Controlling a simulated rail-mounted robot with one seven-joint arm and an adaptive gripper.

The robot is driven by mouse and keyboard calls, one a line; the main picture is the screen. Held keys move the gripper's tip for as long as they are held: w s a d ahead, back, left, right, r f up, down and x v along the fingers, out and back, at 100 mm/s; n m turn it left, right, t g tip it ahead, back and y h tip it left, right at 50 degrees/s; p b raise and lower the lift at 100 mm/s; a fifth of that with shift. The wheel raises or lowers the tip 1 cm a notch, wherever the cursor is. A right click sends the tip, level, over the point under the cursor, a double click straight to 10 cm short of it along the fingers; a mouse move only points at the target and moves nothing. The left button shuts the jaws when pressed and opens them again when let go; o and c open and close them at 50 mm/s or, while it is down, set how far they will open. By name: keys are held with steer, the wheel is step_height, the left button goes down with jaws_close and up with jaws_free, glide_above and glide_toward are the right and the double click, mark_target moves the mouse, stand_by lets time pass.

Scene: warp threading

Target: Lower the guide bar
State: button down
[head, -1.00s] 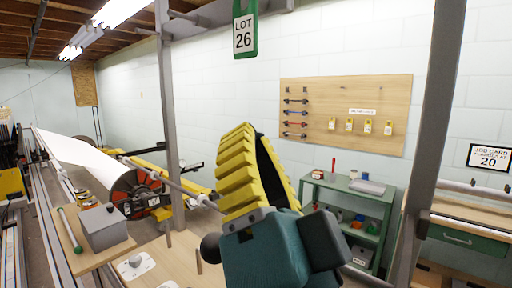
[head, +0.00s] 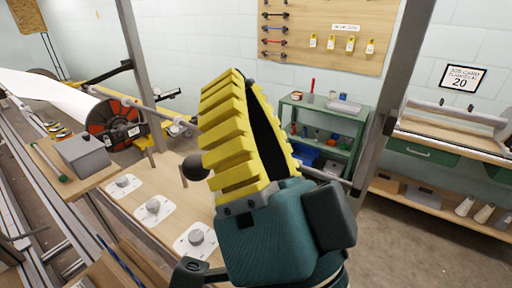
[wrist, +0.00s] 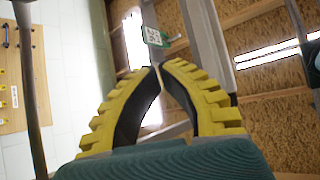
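A grey horizontal bar (head: 158,112), which I take to be the guide bar, runs across the frame between the upright posts. Its middle is hidden behind my gripper in the head view, and a short length shows again to the right. My gripper (head: 236,75) points upward in front of the bar. I cannot tell whether it touches the bar. In the wrist view its yellow ribbed fingers (wrist: 159,66) curve together at the tips, with nothing visible held between them. A black ball knob (head: 194,168) shows just left of the fingers; what it belongs to is unclear.
Below lies a wooden board with several white plates bearing grey knobs (head: 153,207). A grey box (head: 82,156) sits at left, near the warp roll (head: 115,122). Upright posts (head: 398,85) flank the arm. A green shelf (head: 322,112) stands behind. Open floor shows at lower right.

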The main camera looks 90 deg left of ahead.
steer(key=v, duration=0.5)
steer(key=shift+d+f, duration=0.15)
steer(key=shift+d, duration=0.05)
